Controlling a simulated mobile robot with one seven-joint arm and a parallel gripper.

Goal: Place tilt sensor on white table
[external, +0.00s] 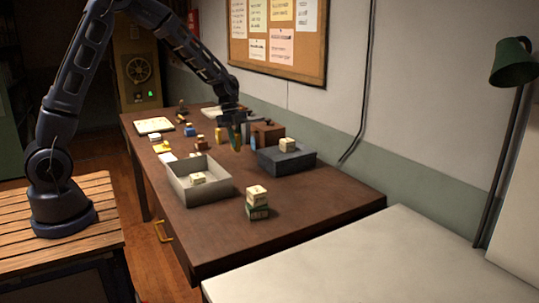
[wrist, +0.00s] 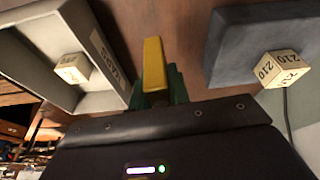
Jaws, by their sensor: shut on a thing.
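My gripper (external: 236,137) hangs above the brown table, between the pale tray and the dark grey tray. In the wrist view my gripper (wrist: 155,85) has green fingers shut on a narrow yellow piece (wrist: 153,62). Whether this yellow piece is the tilt sensor I cannot tell; its markings do not show. The white table (external: 400,258) is at the lower right of the external view, its visible top bare. My gripper is apart from it, farther back.
Several small items lie farther back. A green lamp (external: 513,62) stands beyond the white table.

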